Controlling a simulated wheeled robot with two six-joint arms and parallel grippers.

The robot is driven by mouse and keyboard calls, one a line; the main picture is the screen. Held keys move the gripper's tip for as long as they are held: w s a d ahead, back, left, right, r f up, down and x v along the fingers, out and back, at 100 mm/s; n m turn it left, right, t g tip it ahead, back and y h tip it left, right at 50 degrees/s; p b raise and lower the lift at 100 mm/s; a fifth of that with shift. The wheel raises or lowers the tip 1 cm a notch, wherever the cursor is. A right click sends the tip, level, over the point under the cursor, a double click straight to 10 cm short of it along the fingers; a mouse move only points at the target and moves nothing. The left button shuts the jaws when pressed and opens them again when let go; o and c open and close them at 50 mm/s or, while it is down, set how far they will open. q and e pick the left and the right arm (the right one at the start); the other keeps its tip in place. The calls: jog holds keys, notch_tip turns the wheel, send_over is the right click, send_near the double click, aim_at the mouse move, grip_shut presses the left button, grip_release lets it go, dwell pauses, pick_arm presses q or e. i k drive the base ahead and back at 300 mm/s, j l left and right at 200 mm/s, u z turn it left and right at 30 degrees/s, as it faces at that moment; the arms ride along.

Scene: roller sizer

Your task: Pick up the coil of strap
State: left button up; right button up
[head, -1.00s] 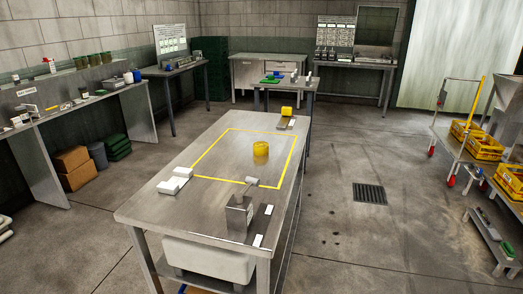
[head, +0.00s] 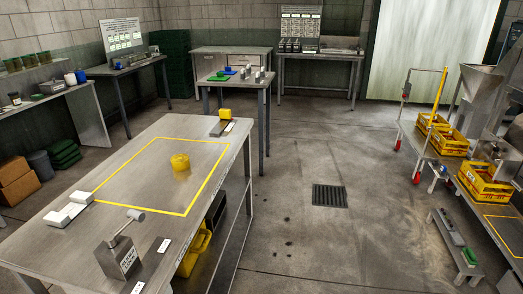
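A yellow round coil (head: 181,162), which looks like the coil of strap, sits on the steel table (head: 140,190) in the head view. It lies inside a yellow rectangle marked on the tabletop, towards its right side. Nothing touches it. Neither of my grippers shows in this view.
A grey block with a lever (head: 118,257) stands at the table's near end, and white blocks (head: 69,215) lie at the left. A small device with a yellow top (head: 225,115) is at the far end. Open floor with a drain grate (head: 329,196) lies right of the table.

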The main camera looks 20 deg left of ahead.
aim_at(181, 162)
jog(key=i+l, duration=0.2)
jog(key=i, duration=0.3)
jog(key=i+l+u, duration=0.1)
jog(key=i, duration=0.4)
jog(key=i+l, duration=0.25)
jog(key=i, duration=0.2)
jog(key=u, duration=0.05)
